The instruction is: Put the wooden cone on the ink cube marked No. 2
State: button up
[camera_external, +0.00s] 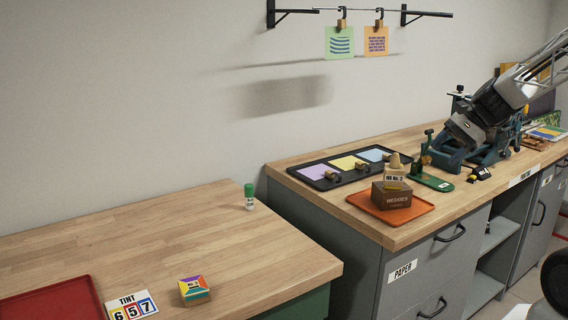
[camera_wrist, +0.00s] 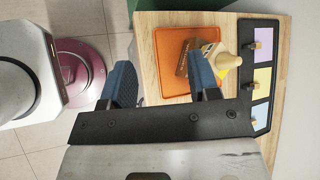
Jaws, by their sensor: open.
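The wooden cone (camera_external: 395,160) is pale and upright. It appears to rest on a small pale block labelled like INK No. 2 (camera_external: 394,177), though the small lettering is uncertain. That block is on a brown WEDGES box (camera_external: 391,196) in an orange tray (camera_external: 413,217). A multicoloured cube (camera_external: 194,291), also seemingly marked No. 2, sits on the left bench. My gripper (camera_wrist: 164,80) is open and empty. In the wrist view, one finger partly covers the block and box, close to the cone (camera_wrist: 227,62).
A black tray (camera_external: 330,184) with coloured cards lies behind the stack. A green tool (camera_external: 433,180) stands close on its right. The left bench holds a green-capped bottle (camera_external: 249,198), a number card (camera_external: 131,307) and a red tray (camera_external: 50,300). A gap separates the benches.

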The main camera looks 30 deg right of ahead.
jog(key=s+d+r+n+g+h, duration=0.1)
jog(key=s+r+n+h, duration=0.4)
jog(key=s+n+h, duration=0.3)
jog(key=s+n, duration=0.3)
jog(key=n, duration=0.4)
jog(key=shift+s+d+n, duration=0.15)
jog(key=shift+s+n, duration=0.05)
jog(key=shift+n, duration=0.2)
